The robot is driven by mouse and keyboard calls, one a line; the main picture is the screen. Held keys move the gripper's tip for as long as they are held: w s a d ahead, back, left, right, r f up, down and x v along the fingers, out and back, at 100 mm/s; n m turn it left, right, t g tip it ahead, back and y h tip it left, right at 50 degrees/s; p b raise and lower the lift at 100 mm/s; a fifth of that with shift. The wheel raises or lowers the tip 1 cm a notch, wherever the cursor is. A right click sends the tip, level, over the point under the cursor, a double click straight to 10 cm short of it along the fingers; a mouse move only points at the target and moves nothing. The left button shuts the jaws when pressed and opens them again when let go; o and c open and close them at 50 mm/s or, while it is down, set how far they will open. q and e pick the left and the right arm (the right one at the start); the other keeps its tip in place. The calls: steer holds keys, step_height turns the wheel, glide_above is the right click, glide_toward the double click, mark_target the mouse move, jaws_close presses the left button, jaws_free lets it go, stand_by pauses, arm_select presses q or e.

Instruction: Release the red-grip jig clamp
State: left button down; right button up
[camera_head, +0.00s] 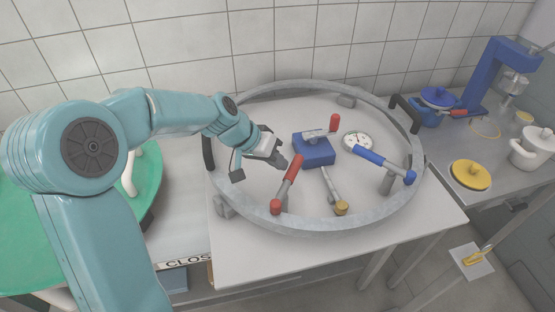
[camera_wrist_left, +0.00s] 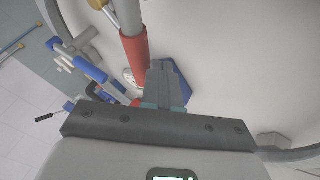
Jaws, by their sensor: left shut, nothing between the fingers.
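The red-grip jig clamp has a red grip (camera_head: 294,168) on a grey bar that slopes down to a red end near the front of the ring. My left gripper (camera_head: 283,163) is shut and empty, with its fingertips just left of the grip's upper part. In the left wrist view the red grip (camera_wrist_left: 134,52) runs close beside my shut fingers (camera_wrist_left: 161,70). I cannot tell whether they touch it. My right gripper is not in view.
A grey ring (camera_head: 310,229) surrounds the clamps on the white table (camera_head: 430,210). Inside it are a blue block (camera_head: 314,152), a dial gauge (camera_head: 357,141), a blue-grip clamp (camera_head: 372,156) and a yellow-ended clamp (camera_head: 331,186). A yellow lid (camera_head: 470,175) lies at right.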

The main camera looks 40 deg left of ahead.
mark_target(296, 165)
arm_select(q)
steer(key=shift+w, duration=0.2)
steer(key=shift+d+m+h+b, duration=0.25)
steer(key=shift+m+h+b, duration=0.1)
steer(key=shift+m, duration=0.15)
steer(key=d+m+g, duration=0.1)
steer(key=w+m+h+b, duration=0.1)
steer(key=m, duration=0.1)
steer(key=d+m+g, duration=0.1)
steer(key=shift+w+d+m+g+h, duration=0.25)
steer(key=shift+w+d+m+g, duration=0.05)
steer(key=shift+d, duration=0.05)
steer(key=shift+s+d+m+g+p, duration=0.1)
steer(key=shift+d+m+g+p, duration=0.3)
steer(key=shift+d+m+g, duration=0.65)
steer(key=shift+s+d+m+g+p, duration=0.1)
steer(key=shift+d+m+g+p, duration=0.4)
steer(key=shift+m, duration=1)
steer(key=shift+d+m+g+p, duration=0.25)
steer(key=shift+d+m+g, duration=0.65)
steer(key=shift+m, duration=0.35)
steer(key=shift+d, duration=0.1)
steer(key=shift+r, duration=0.1)
